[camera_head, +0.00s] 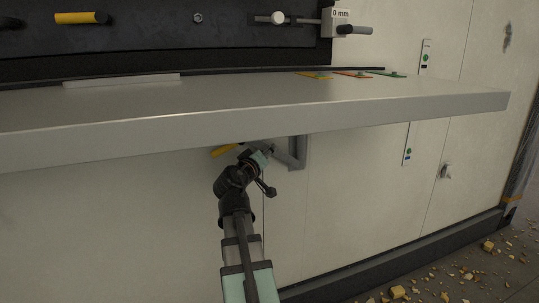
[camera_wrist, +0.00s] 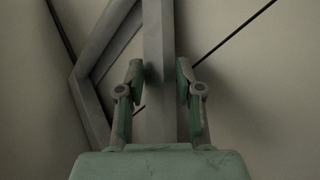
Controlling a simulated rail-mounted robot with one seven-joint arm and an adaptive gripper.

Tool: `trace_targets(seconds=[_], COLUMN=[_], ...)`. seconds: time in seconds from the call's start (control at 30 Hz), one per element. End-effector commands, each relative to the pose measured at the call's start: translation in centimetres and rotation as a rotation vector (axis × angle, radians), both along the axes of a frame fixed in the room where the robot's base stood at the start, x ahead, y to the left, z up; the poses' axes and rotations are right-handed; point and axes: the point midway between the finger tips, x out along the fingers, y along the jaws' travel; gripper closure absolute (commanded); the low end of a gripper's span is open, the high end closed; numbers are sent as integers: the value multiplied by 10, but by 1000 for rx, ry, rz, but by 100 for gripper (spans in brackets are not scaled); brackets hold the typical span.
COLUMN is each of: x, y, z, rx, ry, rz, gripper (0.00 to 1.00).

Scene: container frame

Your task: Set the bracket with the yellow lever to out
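The yellow lever (camera_head: 224,150) shows just under the front edge of the grey shelf, partly hidden by my arm and the shelf. A grey folding bracket (camera_head: 298,155) sits under the shelf to its right, against the pale wall. My gripper (camera_head: 266,152) is under the shelf edge, between the yellow lever and the bent bracket part. In the wrist view, my gripper (camera_wrist: 160,85) has its two fingers apart, one on each side of a straight grey bracket bar (camera_wrist: 158,40). I cannot tell whether they touch it. The yellow lever is not visible there.
The grey shelf (camera_head: 250,118) lies low over my gripper. A black panel above carries a yellow handle (camera_head: 82,18) and a gauge marked 0 mm (camera_head: 340,15). Angled bracket bars (camera_wrist: 85,75) stand left of my fingers. Rubble (camera_head: 440,285) lies on the floor at right.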

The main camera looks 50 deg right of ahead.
Motion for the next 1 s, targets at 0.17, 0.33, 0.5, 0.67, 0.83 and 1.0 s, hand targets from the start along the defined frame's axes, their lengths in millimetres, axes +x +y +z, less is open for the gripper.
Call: trace_targets(seconds=[0.17,0.33,0.5,0.67,0.83,1.0], x=[3,3,3,3,3,-2], y=[-14,-17,-17,-16,-17,-21], z=[0,0,0,0,0,1], rx=[1,0,0,0,1,2], ry=[1,1,1,0,1,2], rz=[-1,1,1,0,-1,1], gripper=[64,64,64,100,100,100])
